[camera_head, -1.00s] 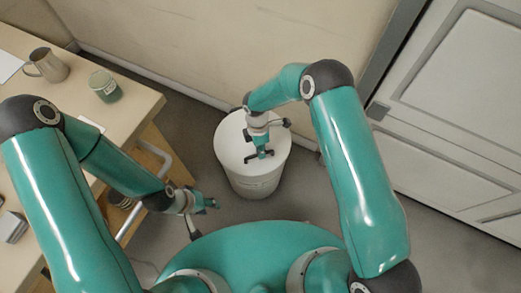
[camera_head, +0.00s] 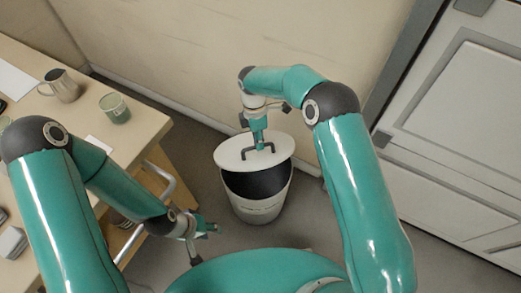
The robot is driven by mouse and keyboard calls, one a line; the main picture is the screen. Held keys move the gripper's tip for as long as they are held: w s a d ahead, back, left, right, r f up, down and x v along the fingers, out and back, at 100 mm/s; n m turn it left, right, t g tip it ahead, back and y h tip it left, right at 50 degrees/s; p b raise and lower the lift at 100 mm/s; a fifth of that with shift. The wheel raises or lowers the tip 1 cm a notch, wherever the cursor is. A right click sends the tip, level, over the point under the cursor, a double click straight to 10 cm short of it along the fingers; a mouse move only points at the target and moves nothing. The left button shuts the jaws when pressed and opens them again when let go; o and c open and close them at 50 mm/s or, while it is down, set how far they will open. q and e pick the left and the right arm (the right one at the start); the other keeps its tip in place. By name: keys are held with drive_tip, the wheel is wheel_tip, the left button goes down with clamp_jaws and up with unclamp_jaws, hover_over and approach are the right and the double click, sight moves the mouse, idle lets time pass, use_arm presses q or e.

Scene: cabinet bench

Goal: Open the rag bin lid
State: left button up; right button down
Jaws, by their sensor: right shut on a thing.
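The rag bin (camera_head: 258,207) is a white round bin standing on the floor in front of me, with its dark inside showing. Its white lid (camera_head: 232,158) is tilted up at the far side, with the near edge raised off the rim. My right gripper (camera_head: 258,148) is shut on the dark lid handle (camera_head: 270,147) on top of the lid. My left gripper (camera_head: 203,232) hangs low to the left of the bin, apart from it and holding nothing that I can see. Its fingers are too small to judge.
A wooden workbench (camera_head: 135,120) stands on the left with a metal pitcher (camera_head: 62,85) and a green cup (camera_head: 115,108). A wall runs behind the bin. A white cabinet (camera_head: 460,130) stands on the right. The floor right of the bin is clear.

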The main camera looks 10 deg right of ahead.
use_arm(q)
drive_tip(key=shift+f, duration=0.1)
use_arm(e)
drive_tip(key=shift+w+a+f+t, duration=0.15)
drive_tip(key=shift+w+t, duration=0.15)
drive_tip(key=shift+w, duration=0.45)
drive_tip(key=c, duration=1.6)
unclamp_jaws()
drive_tip(key=o, duration=0.4)
drive_tip(key=shift+w+f, duration=0.25)
use_arm(q)
drive_tip(key=shift+w+f, duration=0.1)
drive_tip(key=shift+w, duration=0.05)
use_arm(e)
drive_tip(key=shift+r, duration=0.15)
drive_tip(key=r, duration=0.4)
drive_tip(key=w+r, duration=0.1)
drive_tip(key=r, duration=0.3)
drive_tip(key=w+r, duration=0.1)
drive_tip(key=r, duration=0.2)
drive_tip(key=shift+a+r, duration=0.15)
drive_tip(key=shift+r, duration=0.25)
